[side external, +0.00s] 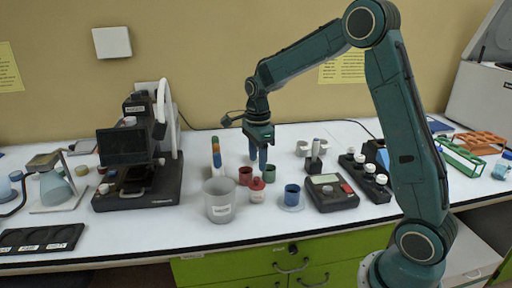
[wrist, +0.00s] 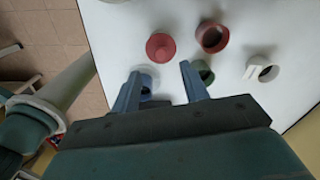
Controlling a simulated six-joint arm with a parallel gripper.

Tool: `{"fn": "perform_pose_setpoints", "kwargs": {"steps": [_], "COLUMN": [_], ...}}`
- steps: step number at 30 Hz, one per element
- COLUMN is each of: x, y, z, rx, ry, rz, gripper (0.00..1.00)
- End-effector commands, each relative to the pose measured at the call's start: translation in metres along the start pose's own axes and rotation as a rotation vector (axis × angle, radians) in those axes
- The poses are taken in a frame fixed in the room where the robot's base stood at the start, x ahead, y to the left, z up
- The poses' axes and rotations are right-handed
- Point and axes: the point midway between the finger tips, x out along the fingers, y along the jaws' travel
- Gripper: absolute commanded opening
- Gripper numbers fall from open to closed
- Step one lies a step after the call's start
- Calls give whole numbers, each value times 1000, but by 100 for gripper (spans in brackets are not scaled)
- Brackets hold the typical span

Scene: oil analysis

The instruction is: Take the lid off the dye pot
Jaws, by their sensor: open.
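The likely dye pot is a small white jar (side external: 257,196) with a red knobbed lid (side external: 257,184) on top. It stands upright on the white bench near the middle. In the wrist view the red lid (wrist: 160,47) is seen from above, just beyond my fingertips. My gripper (side external: 258,165) points down with its fingers apart and empty, above and behind the jar and not touching it. In the wrist view my gripper (wrist: 161,70) has nothing clearly between its fingers. The jar's label is too small to read.
Close by are a dark red pot (side external: 245,176), a green pot (side external: 269,173), a blue pot (side external: 292,194) and a grey beaker (side external: 219,207). A scale (side external: 331,193) stands to the right and a microscope-like device (side external: 128,150) to the left. Some bare bench lies in front.

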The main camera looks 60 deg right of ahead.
Motion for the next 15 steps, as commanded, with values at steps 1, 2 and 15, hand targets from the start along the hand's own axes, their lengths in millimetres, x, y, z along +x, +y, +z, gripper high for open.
{"fn": "perform_pose_setpoints", "kwargs": {"steps": [1,2,15], "x": [4,6,18], "y": [0,0,0], "z": [0,0,1], "rx": [0,0,0], "ry": [0,0,0], "rz": [0,-1,1], "gripper": [45,45,45]}}
